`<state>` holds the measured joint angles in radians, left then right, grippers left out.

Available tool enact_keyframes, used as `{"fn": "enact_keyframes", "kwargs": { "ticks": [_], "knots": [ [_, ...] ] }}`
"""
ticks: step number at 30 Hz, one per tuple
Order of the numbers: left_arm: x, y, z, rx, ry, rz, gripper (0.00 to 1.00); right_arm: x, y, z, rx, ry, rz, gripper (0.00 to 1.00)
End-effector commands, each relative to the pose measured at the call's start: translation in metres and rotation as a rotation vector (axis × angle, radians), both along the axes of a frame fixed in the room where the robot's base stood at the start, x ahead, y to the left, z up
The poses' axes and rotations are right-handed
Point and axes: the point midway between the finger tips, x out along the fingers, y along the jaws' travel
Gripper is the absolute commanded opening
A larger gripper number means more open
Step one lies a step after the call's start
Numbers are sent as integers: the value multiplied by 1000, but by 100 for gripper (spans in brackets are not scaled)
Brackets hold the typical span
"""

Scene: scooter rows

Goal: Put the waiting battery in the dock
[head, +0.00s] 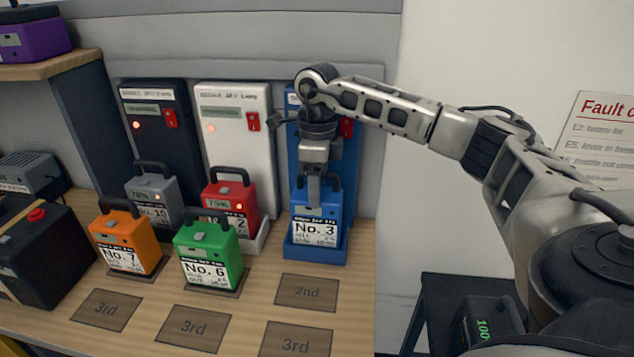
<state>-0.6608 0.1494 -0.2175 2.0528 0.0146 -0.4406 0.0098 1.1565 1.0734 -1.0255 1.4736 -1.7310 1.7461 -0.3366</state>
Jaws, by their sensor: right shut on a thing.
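The blue battery No. 3 (316,221) is upright at the foot of the blue charging dock (294,154). Its lower edge is at the dock's blue tray (316,254); I cannot tell whether it rests fully on it. My right gripper (315,186) reaches down from above and is shut on the battery's dark handle. My wrist and arm hide much of the blue dock's face. My left gripper is not in view.
A black dock (152,105) holds grey battery No. 10 (154,202); a white dock (233,112) holds red battery No. 2 (231,203). Orange No. 7 (126,242) and green No. 6 (209,255) stand in front. The mat marked 2nd (307,292) is bare.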

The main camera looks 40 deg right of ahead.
Motion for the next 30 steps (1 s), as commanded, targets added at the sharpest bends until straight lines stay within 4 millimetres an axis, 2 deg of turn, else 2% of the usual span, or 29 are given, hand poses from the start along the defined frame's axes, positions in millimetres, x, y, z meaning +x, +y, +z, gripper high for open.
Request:
{"fn": "enact_keyframes", "kwargs": {
  "ticks": [10, 11, 13, 14, 25, 30],
  "knots": [
    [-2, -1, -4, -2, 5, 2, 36, 1, 0, -3, 2, -7, 0, 0],
    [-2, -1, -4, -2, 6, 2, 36, 1, 0, -3, 2, -7, 0, 57],
    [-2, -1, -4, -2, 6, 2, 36, 1, 0, -3, 2, -7, 0, 76],
    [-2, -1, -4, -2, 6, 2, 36, 1, 0, -3, 1, -7, 0, 80],
    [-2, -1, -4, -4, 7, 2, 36, 0, 0, -7, 0, 2, 0, 80],
    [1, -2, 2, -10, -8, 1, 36, 2, -1, 24, 1, -6, 0, 80]
  ]
}}
